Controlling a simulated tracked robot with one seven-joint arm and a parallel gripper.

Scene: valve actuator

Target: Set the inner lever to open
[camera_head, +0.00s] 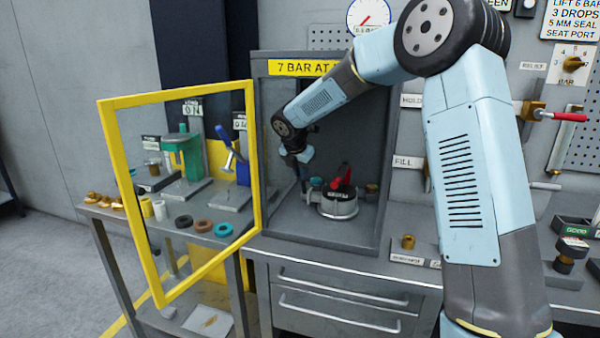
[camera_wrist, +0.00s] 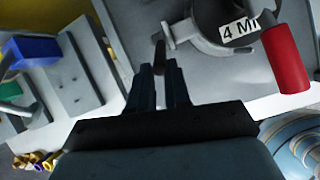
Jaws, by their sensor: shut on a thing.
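A round grey metal valve fixture (camera_head: 338,208) stands inside the booth, with a red handle (camera_head: 343,176) on top. In the wrist view the fixture (camera_wrist: 208,38) shows at the upper middle, with a "4 MI" label and the red handle (camera_wrist: 286,58) at right. My gripper (camera_wrist: 161,75) is left of the fixture. Its fingers are close together, shut on a thin dark lever (camera_wrist: 159,50) whose end sticks out beyond the tips. I cannot tell how this lever joins the fixture. In the head view my gripper (camera_head: 304,187) reaches down at the fixture's left side and its fingertips are small and dark.
A yellow-framed clear door (camera_head: 183,97) stands open at left. Behind it, a side bench holds a green clamp (camera_head: 190,155), a blue clamp (camera_head: 233,160) and several rings. The booth walls (camera_head: 378,150) stand close around my gripper. A drawer cabinet (camera_head: 340,300) is below.

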